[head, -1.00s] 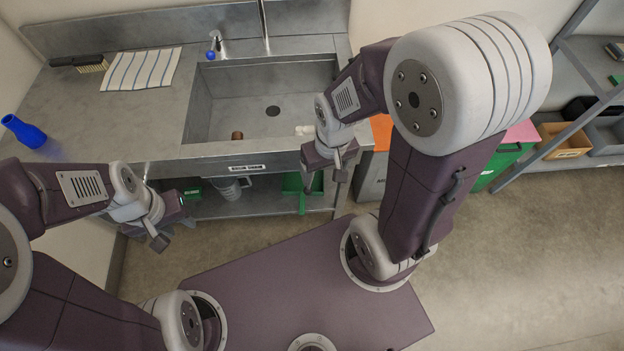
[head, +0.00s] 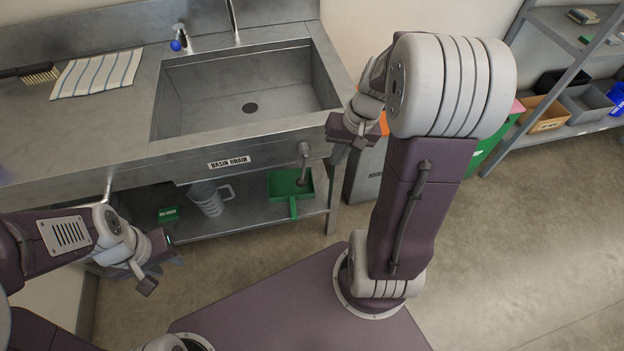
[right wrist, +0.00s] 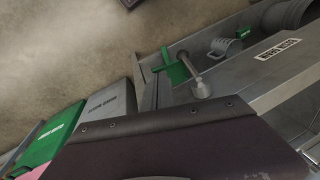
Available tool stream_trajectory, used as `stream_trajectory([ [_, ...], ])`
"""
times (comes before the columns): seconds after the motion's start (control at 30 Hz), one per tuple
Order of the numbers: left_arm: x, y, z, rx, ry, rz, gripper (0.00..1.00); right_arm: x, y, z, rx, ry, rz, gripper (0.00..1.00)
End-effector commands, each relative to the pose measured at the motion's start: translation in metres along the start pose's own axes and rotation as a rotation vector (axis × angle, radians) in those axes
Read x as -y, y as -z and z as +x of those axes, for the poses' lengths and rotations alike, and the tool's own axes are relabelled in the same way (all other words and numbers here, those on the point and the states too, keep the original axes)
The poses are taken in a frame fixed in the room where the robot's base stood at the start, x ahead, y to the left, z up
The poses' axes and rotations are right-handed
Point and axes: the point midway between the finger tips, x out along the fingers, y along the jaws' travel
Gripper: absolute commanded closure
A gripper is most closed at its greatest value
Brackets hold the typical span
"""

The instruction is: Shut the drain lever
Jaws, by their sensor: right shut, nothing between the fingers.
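The drain lever (head: 303,166) is a grey metal handle on the sink front, right of the "BASIN DRAIN" label (head: 229,162). In the head view it points down from its pivot. It also shows in the right wrist view (right wrist: 194,75), beyond my gripper's dark housing. My right gripper (head: 338,153) is shut and empty, just right of the lever and apart from it. Its fingertips are hard to make out. My left gripper (head: 163,275) has its fingers apart, low in front of the lower shelf, well left of the lever.
The sink basin (head: 190,95) is above the lever. A green dustpan (head: 285,186) and a clear jug (head: 208,197) are on the lower shelf (head: 240,212). Grey and green bins (head: 366,172) stand right of the sink. Floor right of my base is clear.

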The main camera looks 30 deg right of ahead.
Motion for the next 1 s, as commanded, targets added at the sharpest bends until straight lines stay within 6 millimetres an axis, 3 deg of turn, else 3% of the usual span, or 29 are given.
stream_trajectory([
  [0.17,0.000,-0.001,0.005,0.000,0.000,0.000,0.64,0.000,-0.001,0.011,0.002,0.000,-0.001,1.00],
  [0.6,0.001,-0.005,0.044,0.000,0.000,0.000,0.64,-0.001,-0.002,0.105,0.005,0.000,-0.001,1.00],
  [0.8,0.001,-0.005,0.044,0.000,0.000,0.000,0.64,0.025,0.003,0.117,0.001,-0.001,-0.005,1.00],
  [1.0,0.001,-0.005,0.044,0.000,0.000,0.000,0.64,0.033,0.004,0.122,0.000,-0.001,-0.002,1.00],
])
